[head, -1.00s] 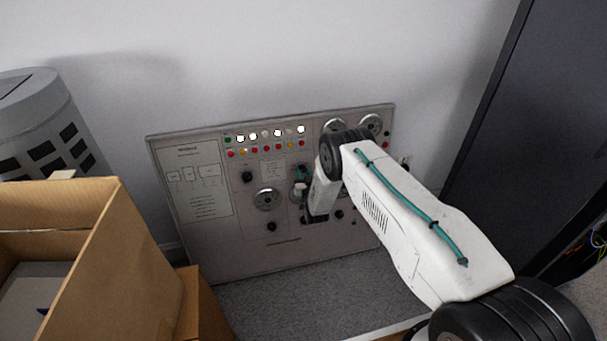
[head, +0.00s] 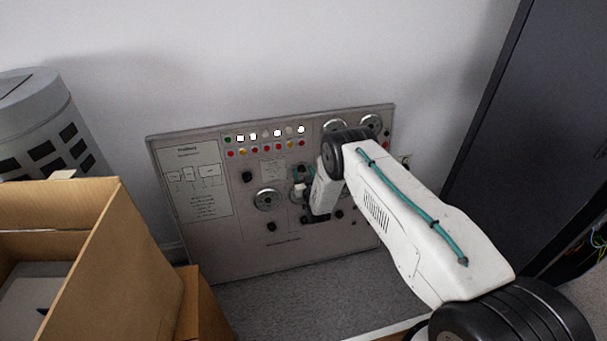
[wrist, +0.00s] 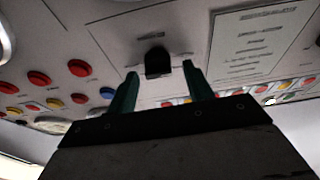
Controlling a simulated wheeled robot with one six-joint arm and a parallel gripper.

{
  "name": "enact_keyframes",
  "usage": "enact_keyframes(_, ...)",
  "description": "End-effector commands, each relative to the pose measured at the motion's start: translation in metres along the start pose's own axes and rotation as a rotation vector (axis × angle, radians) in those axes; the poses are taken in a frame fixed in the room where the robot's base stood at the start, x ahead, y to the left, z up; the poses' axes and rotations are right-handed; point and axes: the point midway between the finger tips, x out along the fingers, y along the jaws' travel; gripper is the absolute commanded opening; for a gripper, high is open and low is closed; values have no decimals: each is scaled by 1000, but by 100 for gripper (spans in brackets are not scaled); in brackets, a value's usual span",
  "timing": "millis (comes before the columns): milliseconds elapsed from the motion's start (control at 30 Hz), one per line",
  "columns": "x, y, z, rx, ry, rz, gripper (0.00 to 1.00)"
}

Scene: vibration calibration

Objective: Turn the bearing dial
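The grey control panel (head: 200,255) leans against the wall in the head view. It carries round metal dials, such as one left of my gripper (head: 267,200), and several small black knobs. I cannot read which control is the bearing dial. My gripper (wrist: 160,72) is open, with two green fingers apart. In the wrist view a black knob (wrist: 157,62) shows in the gap between the fingertips; I cannot tell whether they touch it. In the head view my gripper (head: 301,178) is small at the panel's middle, and my wrist partly hides the controls there.
Rows of coloured buttons and lamps (head: 266,143) run along the panel's top. An open cardboard box (head: 125,260) stands at left, with a grey bin (head: 40,120) behind it. A dark cabinet (head: 480,130) stands at right. Grey carpet (head: 300,295) lies free below the panel.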

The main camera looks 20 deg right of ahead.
Motion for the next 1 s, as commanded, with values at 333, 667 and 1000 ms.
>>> enact_keyframes(333,-17,0,1,0,-3,0,51)
enact_keyframes(667,-69,0,1,0,-2,0,51)
enact_keyframes(1000,-78,0,0,0,0,0,51)
